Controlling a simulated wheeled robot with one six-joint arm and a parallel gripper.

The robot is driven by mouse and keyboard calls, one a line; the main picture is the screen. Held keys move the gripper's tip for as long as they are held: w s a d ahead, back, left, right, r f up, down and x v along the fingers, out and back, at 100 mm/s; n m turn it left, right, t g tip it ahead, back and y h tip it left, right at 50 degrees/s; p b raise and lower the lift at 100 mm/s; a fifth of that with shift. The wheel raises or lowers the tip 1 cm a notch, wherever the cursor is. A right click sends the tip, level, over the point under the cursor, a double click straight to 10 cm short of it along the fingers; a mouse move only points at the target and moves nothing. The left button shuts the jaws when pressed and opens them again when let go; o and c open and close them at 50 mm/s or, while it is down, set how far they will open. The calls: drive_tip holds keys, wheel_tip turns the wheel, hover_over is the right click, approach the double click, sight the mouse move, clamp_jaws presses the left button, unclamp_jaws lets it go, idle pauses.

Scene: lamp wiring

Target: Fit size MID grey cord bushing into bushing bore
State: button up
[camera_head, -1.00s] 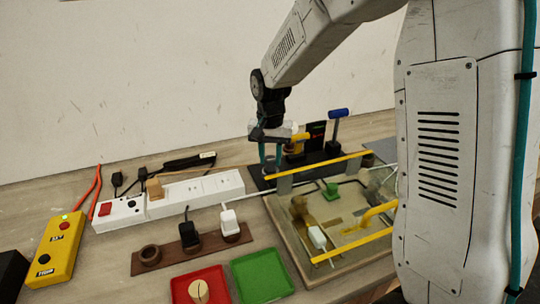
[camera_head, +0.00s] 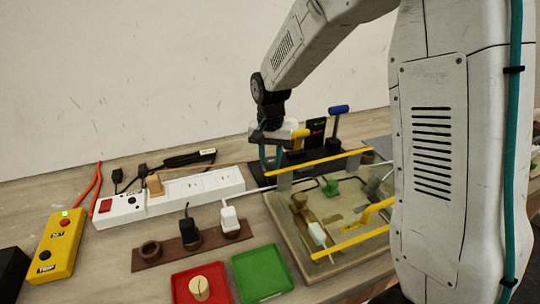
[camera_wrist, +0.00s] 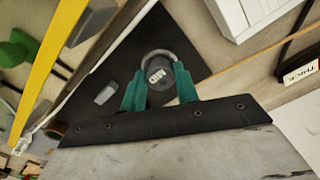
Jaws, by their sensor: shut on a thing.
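My gripper (camera_wrist: 158,88) has teal fingers on both sides of a round grey cord bushing (camera_wrist: 157,68) with MID lettering on its face. The bushing sits between the fingertips, over a dark surface. In the head view, my gripper (camera_head: 270,158) points down at the left end of a black stand (camera_head: 256,182), left of the yellow-railed wiring board (camera_head: 290,232). The bushing is too small and hidden to make out there. I cannot tell which opening is the bushing bore.
Two yellow bars (camera_head: 318,168) cross above the board, close to my gripper's right. A blue-handled tool (camera_head: 338,110) stands behind. A white power strip (camera_head: 205,185), a brown plug rack (camera_head: 150,262), a red tray (camera_head: 178,291) and a green tray (camera_head: 262,272) lie to the left and front.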

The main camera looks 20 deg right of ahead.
drive_tip(key=shift+f, duration=0.3)
drive_tip(key=o, duration=1)
